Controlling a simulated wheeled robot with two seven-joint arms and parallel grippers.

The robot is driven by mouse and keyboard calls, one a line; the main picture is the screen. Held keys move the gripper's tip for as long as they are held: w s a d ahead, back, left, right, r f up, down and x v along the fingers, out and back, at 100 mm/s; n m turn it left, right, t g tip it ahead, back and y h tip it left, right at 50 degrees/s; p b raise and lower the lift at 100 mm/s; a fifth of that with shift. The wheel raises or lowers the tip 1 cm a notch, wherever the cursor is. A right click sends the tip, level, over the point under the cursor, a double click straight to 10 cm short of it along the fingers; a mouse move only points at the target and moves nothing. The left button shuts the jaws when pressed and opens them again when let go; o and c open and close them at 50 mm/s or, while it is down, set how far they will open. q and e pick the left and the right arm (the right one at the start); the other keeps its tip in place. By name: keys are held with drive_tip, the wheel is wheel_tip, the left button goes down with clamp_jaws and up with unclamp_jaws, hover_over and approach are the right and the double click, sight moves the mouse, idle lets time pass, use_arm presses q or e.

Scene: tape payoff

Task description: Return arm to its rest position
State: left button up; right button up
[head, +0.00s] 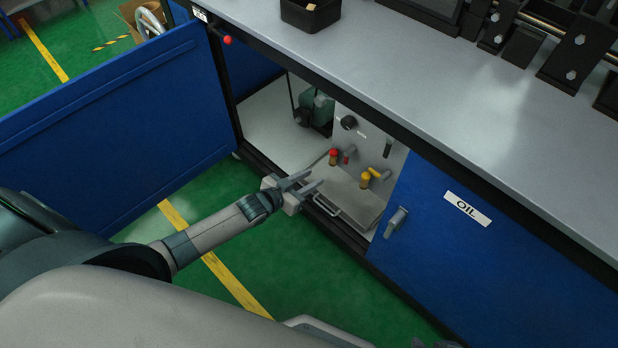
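My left arm (215,232) reaches from the lower left to the open cabinet's front edge. My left gripper (314,178) is open, its two fingers apart and nothing seen between them. It is in front of the cabinet opening, near a flat grey tray (352,198) with a front handle (326,206). I cannot tell whether it touches anything. At the bottom edge, small dark parts (435,344) may be my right gripper; they are mostly cut off and their state is unclear.
A blue door (100,105) stands wide open at left. Inside are red (333,156) and yellow (366,180) valves and a green motor (318,107). The grey worktop (400,75) overhangs. Green floor (290,265) is clear.

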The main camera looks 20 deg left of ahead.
use_arm(q)
drive_tip(key=shift+s, duration=0.1)
idle(0.6)
